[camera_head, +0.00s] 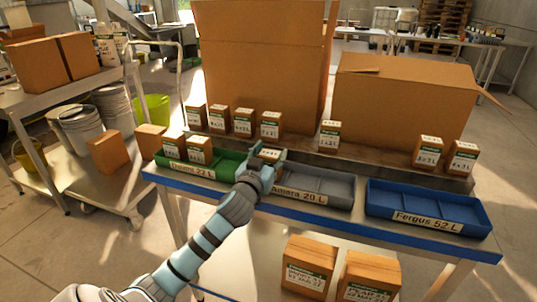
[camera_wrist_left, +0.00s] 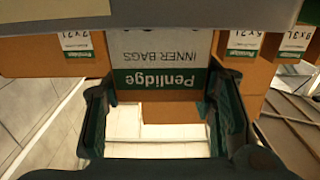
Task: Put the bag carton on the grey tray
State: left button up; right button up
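The bag carton, labelled "Penlidge INNER BAGS", fills the middle of the left wrist view (camera_wrist_left: 162,45), its print upside down. My left gripper (camera_wrist_left: 160,100) has a finger against each side of it, seemingly clamped. In the head view my left gripper (camera_head: 264,160) is at the left end of the grey tray (camera_head: 330,187). The carton's top (camera_head: 268,152) shows between the fingers; the gripper hides most of the rest. I cannot tell whether its base touches the tray. My right gripper is not in view.
A green tray (camera_head: 228,164) with two cartons stands to the left, an empty blue tray (camera_head: 430,202) to the right. Several small cartons line the ledge (camera_head: 300,146) behind. Large boxes (camera_head: 400,100) rise beyond it. The grey tray's right part is clear.

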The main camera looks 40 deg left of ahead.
pick_arm(q)
jog(key=o, duration=0.4)
jog(key=shift+s+d+r, duration=0.1)
jog(key=shift+s+r, duration=0.05)
jog(key=p+v, duration=0.1)
jog(key=v, duration=1)
jog(key=shift+s+d, duration=0.1)
jog(key=shift+s, duration=0.2)
